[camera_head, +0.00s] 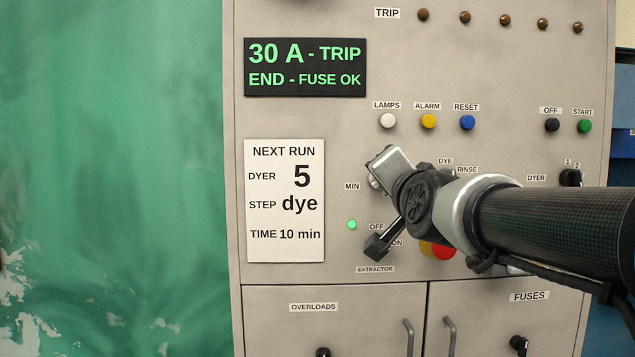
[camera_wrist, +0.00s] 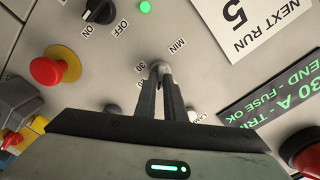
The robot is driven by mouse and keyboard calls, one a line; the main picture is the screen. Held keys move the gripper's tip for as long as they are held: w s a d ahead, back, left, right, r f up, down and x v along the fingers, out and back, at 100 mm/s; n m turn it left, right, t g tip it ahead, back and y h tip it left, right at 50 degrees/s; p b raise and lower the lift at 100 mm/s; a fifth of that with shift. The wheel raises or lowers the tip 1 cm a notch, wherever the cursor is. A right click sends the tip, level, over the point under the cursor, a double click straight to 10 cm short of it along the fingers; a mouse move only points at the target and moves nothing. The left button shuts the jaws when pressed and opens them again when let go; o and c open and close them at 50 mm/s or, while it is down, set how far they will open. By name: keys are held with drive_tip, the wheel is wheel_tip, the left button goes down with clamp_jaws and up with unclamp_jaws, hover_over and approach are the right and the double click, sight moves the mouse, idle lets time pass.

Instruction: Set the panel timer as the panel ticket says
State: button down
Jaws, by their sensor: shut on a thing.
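The panel ticket (camera_head: 284,201) is white and reads NEXT RUN, DYER 5, STEP dye, TIME 10 min. Part of it shows upside down in the wrist view (camera_wrist: 258,25). The timer knob (camera_wrist: 160,66) is small and grey, beside the MIN label and a number that looks like 30. My gripper (camera_wrist: 160,82) is shut on the knob, one finger on each side. In the head view my gripper (camera_head: 381,178) is against the panel just right of the MIN label, covering most of the timer. The knob's exact setting cannot be read.
Below the timer are the black extractor switch (camera_head: 379,247) and a red button on yellow (camera_head: 443,251), partly behind my arm. Lamps, alarm and reset buttons (camera_head: 428,121) sit above. A dark display (camera_head: 305,67) reads 30 A - TRIP, END - FUSE OK.

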drive_tip(key=c, duration=1.8)
unclamp_jaws()
drive_tip(key=shift+c, duration=0.2)
drive_tip(key=shift+s, duration=0.1)
drive_tip(key=s+p, duration=0.1)
drive_tip(key=s, duration=1.6)
drive_tip(key=shift+s+f, duration=0.1)
